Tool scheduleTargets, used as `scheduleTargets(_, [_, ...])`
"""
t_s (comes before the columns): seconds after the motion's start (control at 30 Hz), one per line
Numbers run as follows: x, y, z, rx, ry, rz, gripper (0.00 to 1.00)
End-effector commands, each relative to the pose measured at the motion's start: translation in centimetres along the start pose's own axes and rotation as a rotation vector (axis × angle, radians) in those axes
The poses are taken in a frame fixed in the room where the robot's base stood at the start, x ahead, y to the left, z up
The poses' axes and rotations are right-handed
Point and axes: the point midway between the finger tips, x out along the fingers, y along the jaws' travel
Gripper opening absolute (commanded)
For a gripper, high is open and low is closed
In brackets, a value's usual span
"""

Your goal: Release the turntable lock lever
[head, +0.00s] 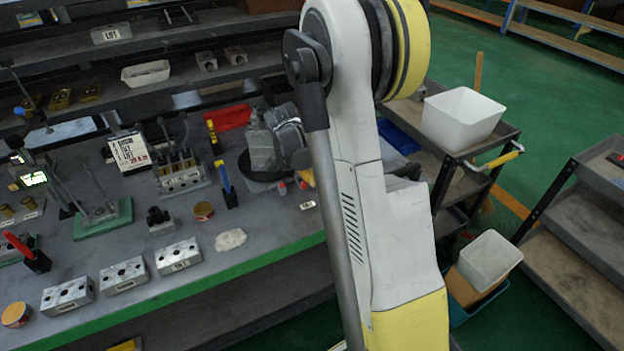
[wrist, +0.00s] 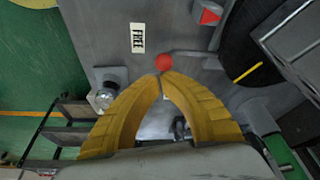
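In the wrist view the lever's round red knob (wrist: 165,62) lies just beyond my gripper (wrist: 161,78). The two yellow fingers come together at their tips, close to the knob; I cannot tell whether they touch it. A white FREE label (wrist: 138,38) lies on the grey bench, up and left of the knob. The black turntable disc (wrist: 238,42) with a yellow line is to the right. In the head view the turntable (head: 256,184) carries a grey casting (head: 262,147); my arm hides most of the gripper and lever.
The bench holds valve blocks (head: 179,257), a blue-handled tool (head: 226,186) and a sign (head: 130,150). A cart with a white bin (head: 462,118) stands to the right.

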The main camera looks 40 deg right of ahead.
Motion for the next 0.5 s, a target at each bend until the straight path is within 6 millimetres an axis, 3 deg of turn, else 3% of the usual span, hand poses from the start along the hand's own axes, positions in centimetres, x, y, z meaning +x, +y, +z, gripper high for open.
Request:
scheduleTargets(0.17, [0.1,0.1,-1.1,0.0,0.0,0.0,0.0])
scheduleTargets(0.3, [0.2,0.1,-3.1,-0.004,0.0,-0.001,0.0])
scheduleTargets(0.5, [-5.3,0.0,-2.9,-0.008,0.0,-0.003,0.0])
